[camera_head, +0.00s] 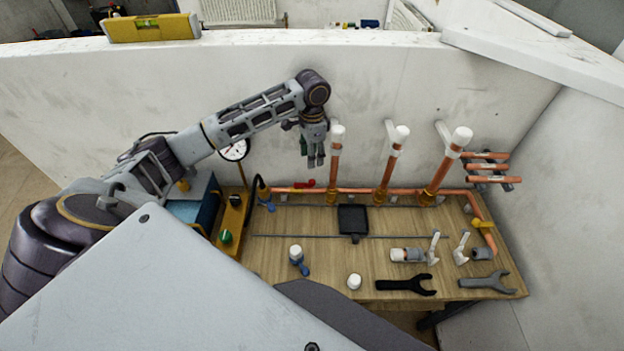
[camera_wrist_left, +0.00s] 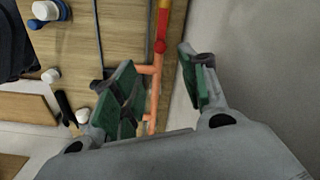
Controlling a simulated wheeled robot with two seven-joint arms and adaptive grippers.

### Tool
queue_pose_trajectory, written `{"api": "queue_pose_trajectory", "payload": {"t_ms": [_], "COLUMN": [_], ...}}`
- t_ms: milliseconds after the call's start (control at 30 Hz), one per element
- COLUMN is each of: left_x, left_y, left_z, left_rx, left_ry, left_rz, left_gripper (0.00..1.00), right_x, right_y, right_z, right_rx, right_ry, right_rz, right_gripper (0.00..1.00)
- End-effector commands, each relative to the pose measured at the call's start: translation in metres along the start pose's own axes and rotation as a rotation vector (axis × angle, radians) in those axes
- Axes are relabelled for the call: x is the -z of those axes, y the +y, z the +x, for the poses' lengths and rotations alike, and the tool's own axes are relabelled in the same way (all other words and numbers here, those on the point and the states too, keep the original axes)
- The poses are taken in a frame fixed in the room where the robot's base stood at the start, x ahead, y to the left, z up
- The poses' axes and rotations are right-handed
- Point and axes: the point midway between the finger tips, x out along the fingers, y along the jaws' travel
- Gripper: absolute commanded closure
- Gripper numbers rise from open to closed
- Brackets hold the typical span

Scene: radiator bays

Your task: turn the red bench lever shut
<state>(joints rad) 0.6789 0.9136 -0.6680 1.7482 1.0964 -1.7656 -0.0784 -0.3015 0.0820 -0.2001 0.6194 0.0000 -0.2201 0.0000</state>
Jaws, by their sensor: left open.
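The red bench lever (camera_head: 305,184) sits on the horizontal copper pipe (camera_head: 350,190) at the back of the workbench. In the left wrist view the red lever (camera_wrist_left: 161,25) shows near the top centre and looks roughly in line with the pipe. My left gripper (camera_head: 315,163) points down just above and slightly right of the lever, with nothing between its fingers. In the left wrist view my left gripper's (camera_wrist_left: 153,80) green-padded fingers are spread wide on either side of the pipe's line, apart from the lever. My right gripper is not in view.
Upright copper pipes with white caps (camera_head: 400,135) stand right of my left gripper. A pressure gauge (camera_head: 235,150) stands left. A black tray (camera_head: 352,220), fittings and wrenches (camera_head: 405,285) lie on the bench (camera_head: 320,260). A white wall (camera_head: 400,75) rises close behind.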

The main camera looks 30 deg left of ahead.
Motion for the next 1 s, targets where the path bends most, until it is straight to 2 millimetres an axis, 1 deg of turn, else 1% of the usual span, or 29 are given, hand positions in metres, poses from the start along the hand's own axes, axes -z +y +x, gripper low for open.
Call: {"api": "queue_pose_trajectory", "payload": {"t_ms": [700,833,1000], "left_x": [-0.001,0.0,0.0], "left_y": [0.0,0.001,0.0], "left_z": [0.092,0.106,0.117], "left_rx": [-0.001,-0.001,0.0], "left_ry": [-0.002,-0.002,0.0], "left_rz": [-0.001,0.0,0.001], "left_gripper": [0.57,0.57,0.57], "right_x": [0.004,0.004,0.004], "right_y": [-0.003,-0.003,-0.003], "right_z": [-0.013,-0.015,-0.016], "right_rx": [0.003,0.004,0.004], "right_ry": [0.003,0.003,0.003], "right_rz": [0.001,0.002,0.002], "right_gripper": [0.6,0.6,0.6]}}
